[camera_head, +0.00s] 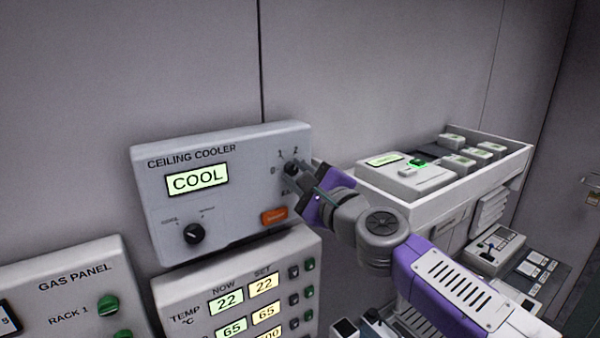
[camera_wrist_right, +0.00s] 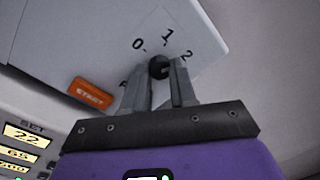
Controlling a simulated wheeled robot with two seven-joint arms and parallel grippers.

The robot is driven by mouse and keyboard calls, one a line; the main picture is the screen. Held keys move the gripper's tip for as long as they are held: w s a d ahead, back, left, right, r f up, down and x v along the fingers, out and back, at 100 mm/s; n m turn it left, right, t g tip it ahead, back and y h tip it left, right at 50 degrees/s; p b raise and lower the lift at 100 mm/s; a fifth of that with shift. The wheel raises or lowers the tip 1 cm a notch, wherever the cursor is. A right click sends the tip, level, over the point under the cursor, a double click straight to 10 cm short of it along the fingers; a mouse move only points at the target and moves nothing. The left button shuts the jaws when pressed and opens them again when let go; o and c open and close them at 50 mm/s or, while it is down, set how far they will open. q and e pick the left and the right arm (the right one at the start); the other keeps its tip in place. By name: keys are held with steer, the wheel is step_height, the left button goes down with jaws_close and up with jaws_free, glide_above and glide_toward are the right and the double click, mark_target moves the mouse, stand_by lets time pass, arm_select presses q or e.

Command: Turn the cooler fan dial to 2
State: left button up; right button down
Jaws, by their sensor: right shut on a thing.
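The ceiling cooler panel (camera_head: 235,215) is on the wall, with a lit display (camera_head: 197,179) reading COOL. Its fan dial (camera_head: 291,168) is a dark knob at the upper right, with marks 0, 1 and 2 around it. In the right wrist view the fan dial (camera_wrist_right: 159,67) sits between the fingertips. My right gripper (camera_head: 294,174) is shut on the fan dial; it also shows in the right wrist view (camera_wrist_right: 160,75). The dial's pointer is too dark and small to read. My left gripper is not in view.
A mode dial (camera_head: 194,233) and an orange START button (camera_head: 274,215) are on the same panel. A temperature panel (camera_head: 190,297) is below and a gas panel (camera_head: 80,275) at lower left. A white tray (camera_head: 470,196) with boxes stands at the right.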

steer(key=shift+m, duration=0.6)
steer(key=c, duration=0.9)
jaws_free()
steer(key=shift+s, duration=0.1)
steer(key=b+v, duration=0.1)
steer(key=v, duration=0.6)
steer(key=shift+s+d, duration=0.15)
steer(key=shift+s, duration=0.05)
steer(key=shift+f, duration=0.1)
